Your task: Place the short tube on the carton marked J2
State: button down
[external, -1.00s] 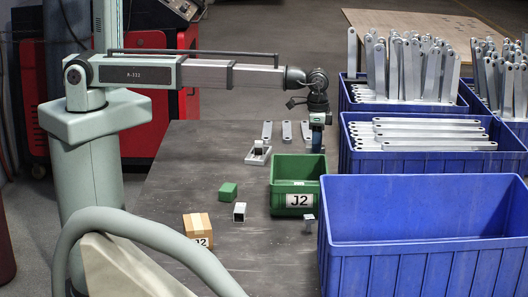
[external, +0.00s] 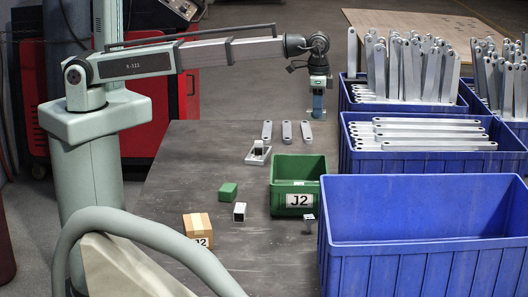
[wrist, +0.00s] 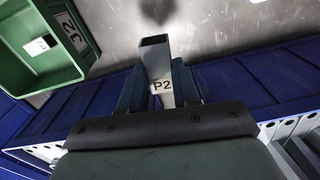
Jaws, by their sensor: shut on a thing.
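My gripper (external: 318,105) is shut on a grey square tube marked P2 (wrist: 158,62), held above the table's far side, behind the green bin. In the wrist view the tube sits between my two fingers (wrist: 160,88), its open end showing. The carton marked J2 (external: 197,226) is a small brown box at the front left of the table, well away from my gripper. Another short square tube (external: 239,213), pale with a dark open end, stands on the table to the right of the carton.
A green bin (external: 299,200), also marked J2, has a white-labelled piece inside, seen in the wrist view (wrist: 40,45). A green block (external: 228,191), a small grey piece (external: 309,226) and flat bars (external: 286,132) are on the table. Blue crates (external: 420,210) line the right side.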

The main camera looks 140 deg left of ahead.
jog(key=r, duration=0.6)
jog(key=shift+w+d+r, duration=0.15)
jog(key=shift+d, duration=0.05)
jog(key=w+d+m, duration=0.4)
jog(key=w+d, duration=0.3)
jog(key=d, duration=0.5)
jog(key=m, duration=1.3)
send_over(206, 231)
notch_tip(206, 231, down, 4)
jog(key=shift+f, duration=5.65)
jog(key=shift+f, duration=0.1)
jog(key=c, duration=0.8)
grip_release()
